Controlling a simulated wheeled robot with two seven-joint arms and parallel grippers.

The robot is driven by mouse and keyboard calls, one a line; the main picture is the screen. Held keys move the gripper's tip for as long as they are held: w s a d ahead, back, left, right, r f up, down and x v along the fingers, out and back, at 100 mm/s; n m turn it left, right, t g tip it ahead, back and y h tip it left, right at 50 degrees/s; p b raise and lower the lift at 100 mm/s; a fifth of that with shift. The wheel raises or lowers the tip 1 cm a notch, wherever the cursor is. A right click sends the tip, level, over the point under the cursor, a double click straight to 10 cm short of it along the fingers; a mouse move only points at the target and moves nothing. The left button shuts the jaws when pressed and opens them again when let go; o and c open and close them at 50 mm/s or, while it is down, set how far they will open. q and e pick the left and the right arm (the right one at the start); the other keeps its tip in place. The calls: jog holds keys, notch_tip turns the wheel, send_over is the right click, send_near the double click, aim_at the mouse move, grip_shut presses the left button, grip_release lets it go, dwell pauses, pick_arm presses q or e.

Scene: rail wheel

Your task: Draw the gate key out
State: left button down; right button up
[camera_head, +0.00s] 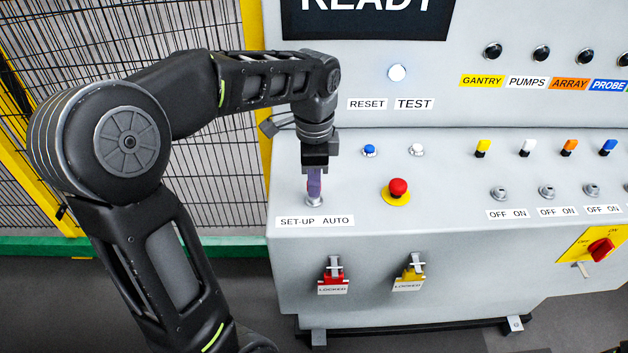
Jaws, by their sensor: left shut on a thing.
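My left gripper (315,165) comes down over the left end of the console's sloped panel. It is shut on a slim purple key (314,189), which I take to be the gate key. The key stands upright at a round metal key switch (315,203) above the label SET-UP AUTO (314,221). The gripper hides the key's upper part. Whether the key's lower end is inside the switch is too small to tell. My right gripper is not in view.
A red push button (398,187) on a yellow base stands right of the gripper. Blue (369,150) and white (417,150) buttons sit behind it. Red (332,277) and yellow (408,278) locked fittings are on the front face. A mesh fence (215,150) stands left.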

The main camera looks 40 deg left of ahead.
pick_arm(q)
jog(key=shift+r+p, duration=0.5)
jog(key=shift+r, duration=0.3)
jog(key=shift+r+p, duration=1.7)
jog(key=shift+r, duration=0.35)
jog(key=shift+f, duration=0.1)
